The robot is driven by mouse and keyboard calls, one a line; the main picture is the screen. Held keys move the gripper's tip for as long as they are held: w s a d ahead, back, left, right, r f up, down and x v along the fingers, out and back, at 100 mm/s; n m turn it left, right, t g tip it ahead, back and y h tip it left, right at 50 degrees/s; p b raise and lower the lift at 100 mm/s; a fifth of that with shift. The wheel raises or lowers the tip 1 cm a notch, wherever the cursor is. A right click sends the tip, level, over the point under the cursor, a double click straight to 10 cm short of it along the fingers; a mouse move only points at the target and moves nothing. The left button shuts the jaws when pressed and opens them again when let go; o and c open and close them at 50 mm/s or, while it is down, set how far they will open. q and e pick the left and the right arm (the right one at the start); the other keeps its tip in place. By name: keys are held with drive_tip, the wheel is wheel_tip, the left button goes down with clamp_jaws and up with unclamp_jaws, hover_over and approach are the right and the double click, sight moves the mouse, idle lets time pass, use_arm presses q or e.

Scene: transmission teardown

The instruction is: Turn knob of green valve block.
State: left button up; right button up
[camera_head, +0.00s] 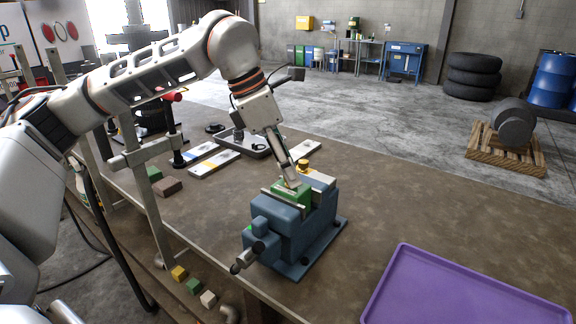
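The green valve block (287,195) is clamped in the jaws of a blue vise (296,229) on the brown workbench. My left arm comes in from the left, and my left gripper (292,183) points down with its fingertips right at the top of the block. The fingers look close together, but the knob is hidden behind them, so I cannot tell whether they grip it. A small yellow-orange cap (303,165) shows just behind the block. My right gripper is not in view.
A purple tray (462,290) lies at the front right of the bench (400,205). A grey tray (245,146) and flat plates (214,163) lie behind the vise. Small blocks (193,286) sit low at the front left. The bench right of the vise is clear.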

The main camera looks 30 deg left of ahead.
use_arm(q)
drive_tip(key=v, duration=1.2)
idle(0.3)
